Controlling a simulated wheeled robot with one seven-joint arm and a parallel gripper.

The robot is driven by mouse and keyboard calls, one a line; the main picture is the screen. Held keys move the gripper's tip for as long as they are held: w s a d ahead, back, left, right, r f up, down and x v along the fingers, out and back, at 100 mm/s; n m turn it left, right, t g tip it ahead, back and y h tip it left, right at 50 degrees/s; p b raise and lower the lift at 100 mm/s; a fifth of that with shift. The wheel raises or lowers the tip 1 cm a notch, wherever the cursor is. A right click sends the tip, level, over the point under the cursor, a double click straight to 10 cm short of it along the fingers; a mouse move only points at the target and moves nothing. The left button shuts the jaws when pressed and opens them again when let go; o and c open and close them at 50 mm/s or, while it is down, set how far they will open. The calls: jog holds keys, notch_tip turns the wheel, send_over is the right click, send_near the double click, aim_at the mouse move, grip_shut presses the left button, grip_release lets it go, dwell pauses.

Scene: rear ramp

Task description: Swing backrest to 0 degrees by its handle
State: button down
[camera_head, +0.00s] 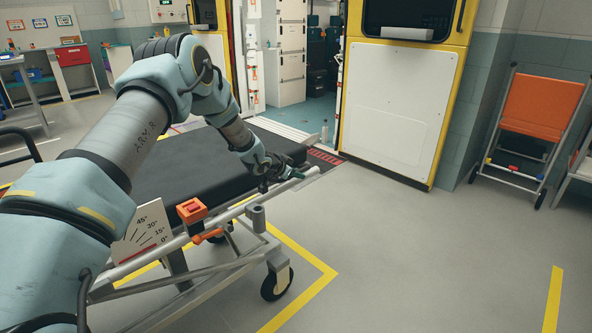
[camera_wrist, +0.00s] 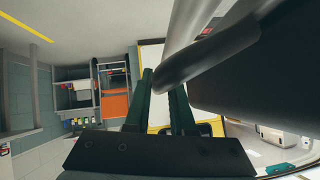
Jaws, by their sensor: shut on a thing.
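The stretcher's backrest (camera_head: 205,160) is a black padded section lying nearly flat in the head view. My gripper (camera_head: 283,171) is at its far right end, by the side rail. In the wrist view my gripper's two dark green fingers (camera_wrist: 163,98) reach up to a handle with a dark, rounded grip (camera_wrist: 205,58) on a grey bar. My gripper is shut on this handle; the exact contact is partly hidden. A white angle plate (camera_head: 142,238) with marks from 0° to 45° stands at the near side. A red line shows low on it, near the 0° label.
An orange latch block (camera_head: 192,210) with an orange lever sits on the near rail. A caster wheel (camera_head: 277,283) stands below. The ambulance (camera_head: 405,100) with its ramp is behind. A folded orange chair (camera_head: 538,110) stands at right. The floor between is clear.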

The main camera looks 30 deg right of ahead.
jog(key=shift+s+a+f, duration=0.1)
jog(key=shift+a+f, duration=0.1)
jog(key=shift+f, duration=0.35)
jog(key=c, duration=1.2)
grip_release()
jog(key=shift+f, duration=0.1)
jog(key=o, duration=0.4)
jog(key=shift+d, duration=0.1)
jog(key=shift+o, duration=0.2)
jog(key=shift+r, duration=0.25)
jog(key=shift+r, duration=0.1)
jog(key=shift+a+r, duration=0.2)
jog(key=shift+a, duration=0.05)
jog(key=v, duration=1)
jog(key=shift+f, duration=0.1)
